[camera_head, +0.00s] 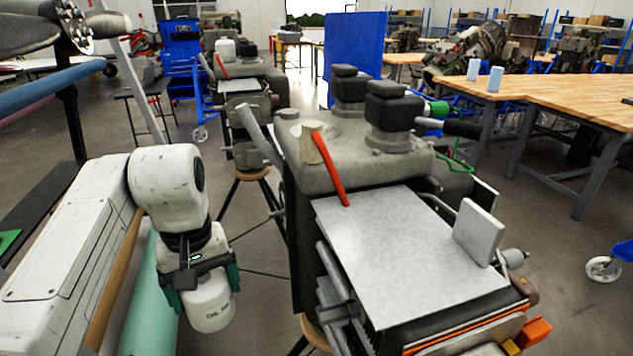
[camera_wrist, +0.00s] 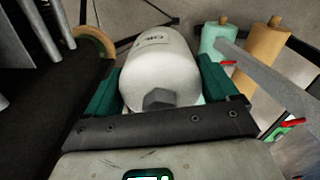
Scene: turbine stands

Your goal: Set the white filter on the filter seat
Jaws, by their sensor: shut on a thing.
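The white filter (camera_head: 209,305) is a white can with dark lettering, hanging under my gripper (camera_head: 203,284) at the lower left of the head view. The green-lined fingers of my gripper (camera_wrist: 161,84) are shut on its two sides in the wrist view, where the filter (camera_wrist: 160,62) shows its label and a grey hexagonal end. The filter is in the air, left of the nearest engine stand (camera_head: 365,165) and apart from it. I cannot tell which part of the engine is the filter seat; it may be hidden.
A wooden table (camera_head: 555,100) stands at the right. Teal and tan rolls (camera_wrist: 217,38) lie near the filter's right in the wrist view.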

